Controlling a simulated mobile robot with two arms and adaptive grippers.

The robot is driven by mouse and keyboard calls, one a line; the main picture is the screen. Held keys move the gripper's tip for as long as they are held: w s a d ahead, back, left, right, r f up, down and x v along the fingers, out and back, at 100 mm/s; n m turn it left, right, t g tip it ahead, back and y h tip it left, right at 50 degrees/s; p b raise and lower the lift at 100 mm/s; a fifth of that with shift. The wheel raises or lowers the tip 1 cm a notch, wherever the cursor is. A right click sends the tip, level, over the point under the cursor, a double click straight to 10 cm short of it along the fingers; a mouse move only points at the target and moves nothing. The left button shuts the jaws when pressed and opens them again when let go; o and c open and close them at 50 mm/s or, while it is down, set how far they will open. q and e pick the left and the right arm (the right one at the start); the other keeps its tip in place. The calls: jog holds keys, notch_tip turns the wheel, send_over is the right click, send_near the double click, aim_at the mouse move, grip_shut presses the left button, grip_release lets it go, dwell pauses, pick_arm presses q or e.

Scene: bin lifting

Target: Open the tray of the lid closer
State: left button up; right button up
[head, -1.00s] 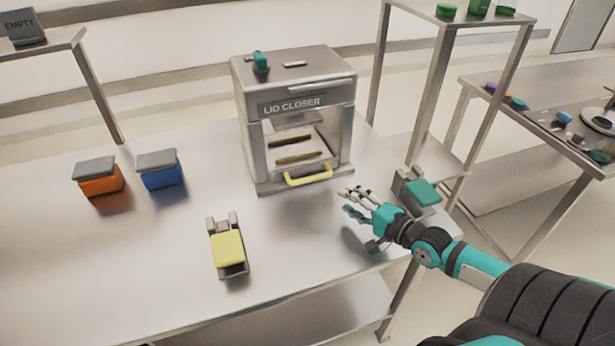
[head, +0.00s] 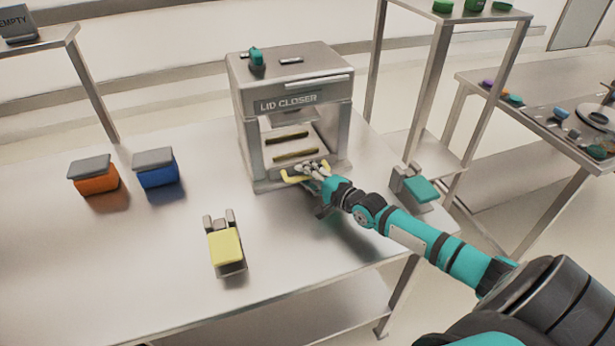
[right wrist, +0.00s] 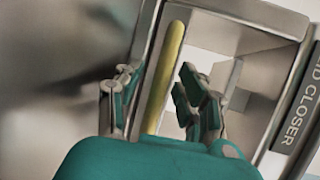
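The lid closer (head: 290,115) is a grey metal box with a lettered front, standing on the table. Its tray (head: 312,146) shows inside the front opening, with two dark strips. In the right wrist view the yellow handle (right wrist: 166,75) runs between the spread fingers of my right gripper (right wrist: 155,92), with gaps on both sides. The lid closer (right wrist: 295,105) also fills the right side there. My left gripper is not in view.
An orange bin (head: 97,182) and a blue bin (head: 157,173) with grey lids stand at left. A yellow-topped holder (head: 225,248) stands in front, a teal-topped one (head: 421,189) at right. The table (head: 120,265) is clear at front left. A shelf post (head: 433,95) rises behind right.

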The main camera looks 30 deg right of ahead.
grip_shut()
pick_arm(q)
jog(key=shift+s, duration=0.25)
pick_arm(e)
jog(key=shift+s+a+p, duration=0.1)
jog(key=shift+s+p, duration=0.35)
jog(key=s+p, duration=0.2)
jog(key=s, duration=0.1)
jog(key=s+a+p, duration=0.1)
jog(key=s+p, duration=0.1)
jog(key=s, duration=0.2)
jog(key=s+a+p, duration=0.1)
jog(key=s+p, duration=0.2)
jog(key=shift+s+a+r, duration=0.15)
jog(key=shift+a+r, duration=0.05)
jog(key=shift+a, duration=0.05)
jog(key=s+a+p, duration=0.1)
jog(key=s, duration=0.3)
jog(key=s+a+p, duration=0.1)
jog(key=s, duration=0.3)
jog(key=s+a+p, duration=0.1)
jog(key=s, duration=0.3)
jog(key=shift+s+f+p, duration=0.25)
jog(key=shift+p, duration=0.05)
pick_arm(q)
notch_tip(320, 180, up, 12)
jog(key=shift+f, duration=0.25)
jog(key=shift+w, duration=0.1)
